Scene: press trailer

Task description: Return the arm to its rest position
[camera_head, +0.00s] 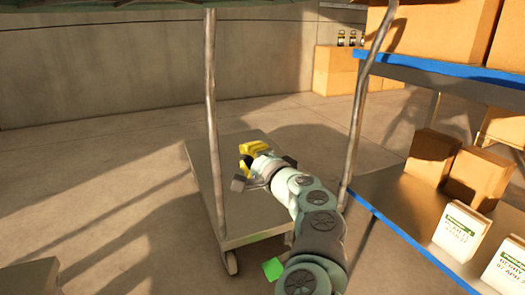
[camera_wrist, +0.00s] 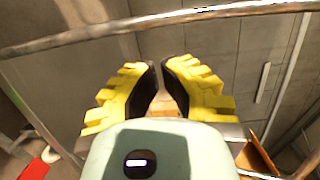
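My arm reaches from the bottom of the head view up and to the left, over a flat grey cart. My gripper (camera_head: 247,150) is at its far end, above the cart's upper part. In the wrist view its two yellow fingers with black pads (camera_wrist: 157,68) lean towards each other. A narrow gap shows between their tips, wider lower down, with nothing held in it. The cart (camera_head: 245,225) is a low platform on wheels, and its top looks bare where it shows. My arm hides part of it.
A rack on the right has blue-edged shelves (camera_head: 405,232) with brown boxes (camera_head: 478,175) and white cartons (camera_head: 461,232). Grey posts (camera_head: 213,120) (camera_head: 362,110) stand either side of my arm. A large box (camera_head: 335,72) stands by the back wall.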

